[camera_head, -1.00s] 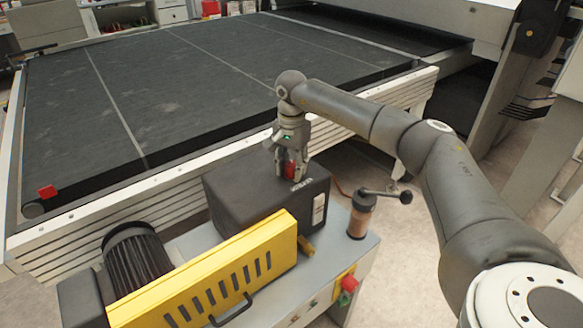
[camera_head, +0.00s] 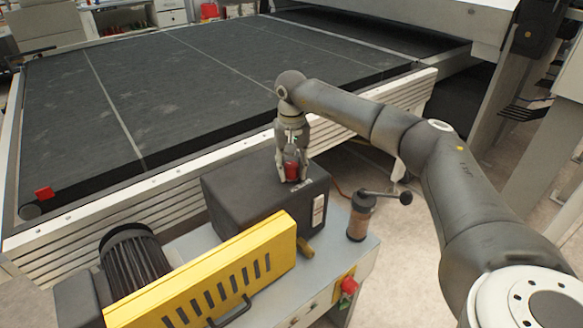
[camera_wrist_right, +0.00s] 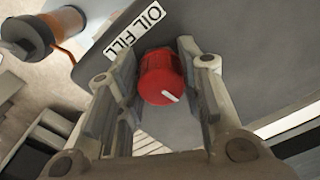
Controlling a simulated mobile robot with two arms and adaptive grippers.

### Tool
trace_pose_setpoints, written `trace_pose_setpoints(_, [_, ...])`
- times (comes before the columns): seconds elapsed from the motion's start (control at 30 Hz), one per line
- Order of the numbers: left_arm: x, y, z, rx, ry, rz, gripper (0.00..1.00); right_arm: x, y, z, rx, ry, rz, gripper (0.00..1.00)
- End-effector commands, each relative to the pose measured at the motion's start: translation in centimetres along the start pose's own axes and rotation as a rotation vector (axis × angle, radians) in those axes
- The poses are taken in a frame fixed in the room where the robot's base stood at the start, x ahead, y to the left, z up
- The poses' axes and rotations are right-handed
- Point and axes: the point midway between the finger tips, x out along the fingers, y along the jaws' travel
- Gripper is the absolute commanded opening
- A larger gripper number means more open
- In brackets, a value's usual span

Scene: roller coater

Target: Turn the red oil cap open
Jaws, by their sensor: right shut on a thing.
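The red oil cap (camera_head: 291,171) sits on top of the dark grey box-shaped housing (camera_head: 235,197). In the right wrist view the cap (camera_wrist_right: 162,78) is round and ribbed, with a white line on its face, beside an "OIL FILL" label (camera_wrist_right: 140,30). My right gripper (camera_head: 291,178) points down at the cap from above. Its fingers (camera_wrist_right: 160,85) stand on both sides of the cap and are shut on it. My left gripper is in no view.
A yellow slotted guard (camera_head: 205,280) and a finned motor (camera_head: 135,258) stand in front of the housing. A brown cylinder with a dark lever (camera_head: 360,215) and a red button (camera_head: 349,286) are to the right. A wide black conveyor bed (camera_head: 190,85) lies behind.

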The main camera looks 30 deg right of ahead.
Motion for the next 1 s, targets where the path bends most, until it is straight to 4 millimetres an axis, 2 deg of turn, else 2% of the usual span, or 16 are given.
trace_pose_setpoints(0.47, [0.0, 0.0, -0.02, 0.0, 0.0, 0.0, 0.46, -0.17, 0.0, -0.11, -0.015, 0.004, -0.002, 0.11])
trace_pose_setpoints(0.5, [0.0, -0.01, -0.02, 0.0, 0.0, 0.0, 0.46, -0.18, 0.0, -0.11, -0.014, 0.004, -0.002, 0.36])
trace_pose_setpoints(0.67, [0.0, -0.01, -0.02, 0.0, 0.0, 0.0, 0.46, -0.12, 0.01, -0.08, -0.014, 0.003, -0.001, 0.56])
trace_pose_setpoints(1.0, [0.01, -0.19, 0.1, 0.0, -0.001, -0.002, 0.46, -0.24, 0.0, -0.04, -0.014, 0.002, -0.001, 0.56])
